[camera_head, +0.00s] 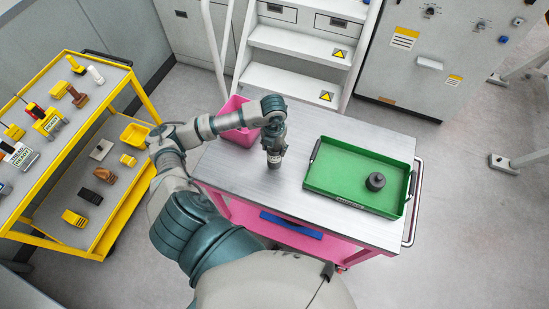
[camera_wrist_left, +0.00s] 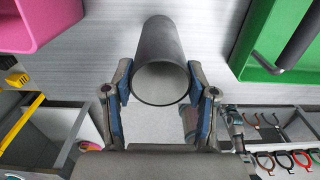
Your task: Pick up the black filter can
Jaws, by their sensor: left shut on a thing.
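My left gripper (camera_head: 273,148) points down over the metal top of the pink cart (camera_head: 240,178), left of the green tray. It is shut on the black filter can (camera_head: 274,162), which shows as a small dark cylinder below the fingers. In the left wrist view the can (camera_wrist_left: 160,45) is a dark grey cylinder with a pale round end, between the two blue-padded fingers (camera_wrist_left: 160,88). I cannot tell whether the can touches the cart top. My right gripper is not in view.
The green tray (camera_head: 325,183) holds a dark round stepped part (camera_head: 375,181). A pink bin (camera_head: 238,134) stands behind my left wrist. A yellow trolley (camera_head: 130,190) with several tools is at left. White steps (camera_head: 290,75) and grey cabinets stand behind.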

